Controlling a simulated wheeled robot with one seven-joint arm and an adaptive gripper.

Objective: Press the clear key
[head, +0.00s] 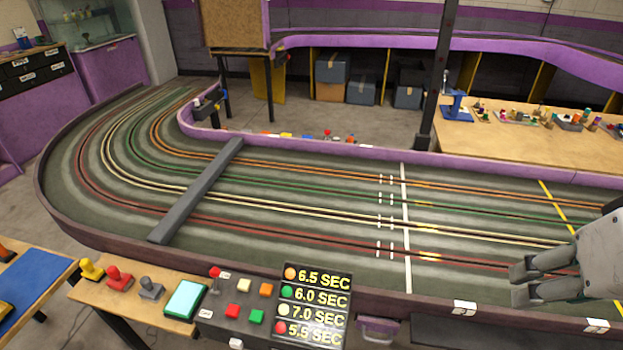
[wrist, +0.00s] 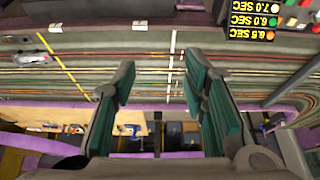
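A dark control box (head: 225,325) stands at the near edge of the track. It carries a cream key (head: 244,285), an orange key (head: 266,290), a red key (head: 232,311) and a green key (head: 256,316). A small white block (head: 236,343) shows at its front. The labels are too small to read, so I cannot tell which key is clear. My gripper (head: 517,284) is over the right part of the track, well right of the box. In the wrist view my gripper (wrist: 158,80) is open, with nothing between its fingers.
A timing board (head: 316,305) stands right of the keys, and a red-knobbed lever (head: 215,272) behind them. A pale screen (head: 185,299) and yellow, red and grey controllers are to the left. A grey bar (head: 197,190) crosses the track. A silver car (wrist: 32,58) shows in the wrist view.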

